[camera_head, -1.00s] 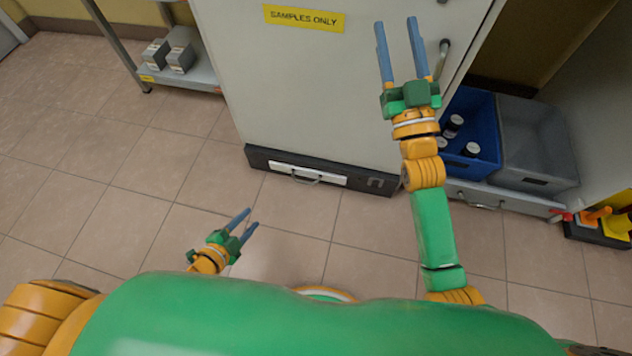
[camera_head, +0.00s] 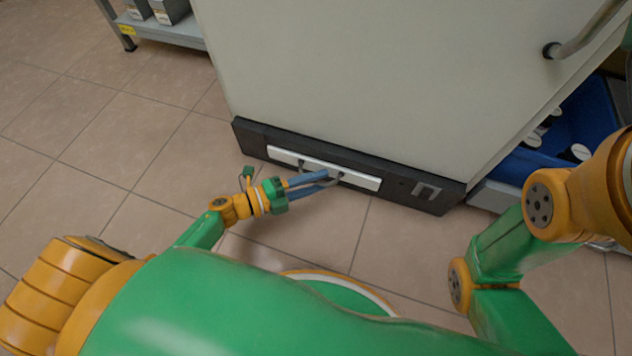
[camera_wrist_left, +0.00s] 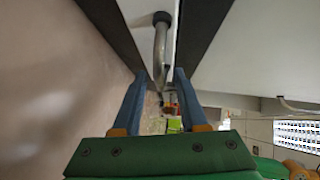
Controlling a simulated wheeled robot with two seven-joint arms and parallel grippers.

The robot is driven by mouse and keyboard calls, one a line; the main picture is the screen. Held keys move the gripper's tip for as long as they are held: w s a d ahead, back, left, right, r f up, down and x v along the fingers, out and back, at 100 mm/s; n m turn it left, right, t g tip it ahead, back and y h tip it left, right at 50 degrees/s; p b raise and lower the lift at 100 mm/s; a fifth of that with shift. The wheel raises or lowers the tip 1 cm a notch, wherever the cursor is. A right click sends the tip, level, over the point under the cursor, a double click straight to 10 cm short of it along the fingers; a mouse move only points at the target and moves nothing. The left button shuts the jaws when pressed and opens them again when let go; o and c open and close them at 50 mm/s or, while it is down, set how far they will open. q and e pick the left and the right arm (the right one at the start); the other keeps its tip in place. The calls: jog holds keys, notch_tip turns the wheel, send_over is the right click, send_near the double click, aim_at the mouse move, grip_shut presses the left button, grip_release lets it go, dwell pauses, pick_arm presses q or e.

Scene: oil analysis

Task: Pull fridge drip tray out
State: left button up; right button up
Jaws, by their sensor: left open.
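The drip tray (camera_head: 362,180) shows as a white front panel set in the dark base of the fridge (camera_head: 370,80). It sits flush in the base. A grey bow handle (camera_head: 339,178) stands out from the panel. My left gripper (camera_head: 322,178) is low at this handle, with its blue fingers open. In the left wrist view the handle (camera_wrist_left: 160,45) lies between the two fingers of the gripper (camera_wrist_left: 165,76), with gaps beside it. My right arm is at the right, but its gripper is outside the picture.
A large door handle (camera_head: 590,35) is on the fridge at the upper right. A blue bin (camera_head: 585,112) with bottles stands right of the fridge. A metal shelf (camera_head: 170,31) is at the upper left. The tiled floor (camera_head: 120,150) before the fridge is clear.

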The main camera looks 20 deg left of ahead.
pick_arm(q)
grip_shut()
jog(key=shift+w, duration=0.1)
dwell(1.3)
